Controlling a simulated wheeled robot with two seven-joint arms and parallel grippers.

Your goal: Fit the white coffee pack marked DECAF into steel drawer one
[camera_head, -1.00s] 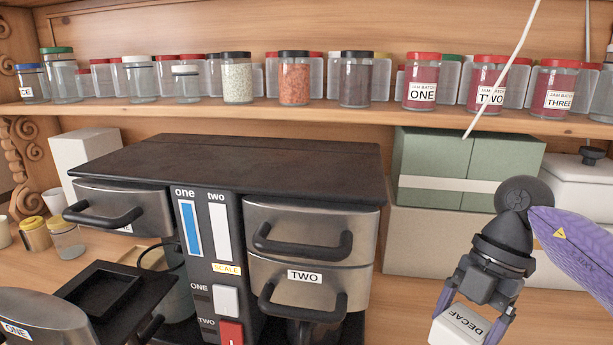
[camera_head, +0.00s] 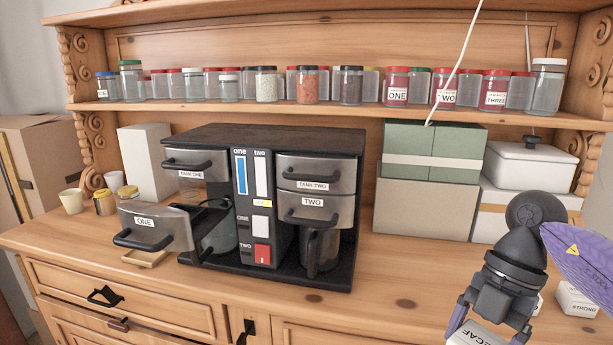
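The white coffee pack marked DECAF (camera_head: 470,336) is at the bottom edge of the view, partly cut off. My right gripper (camera_head: 488,335) is shut on it, with a purple finger on either side. Steel drawer one (camera_head: 145,223), labelled ONE, is pulled out on the left of the dark coffee machine (camera_head: 262,141). The inside of the drawer is mostly hidden by its front. The pack is far to the right of the drawer. My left gripper is out of view.
A pack marked STRONG (camera_head: 578,300) stands on the dresser top at right. Drawer TWO (camera_head: 313,206) is closed. A glass pot (camera_head: 319,251) stands below it.

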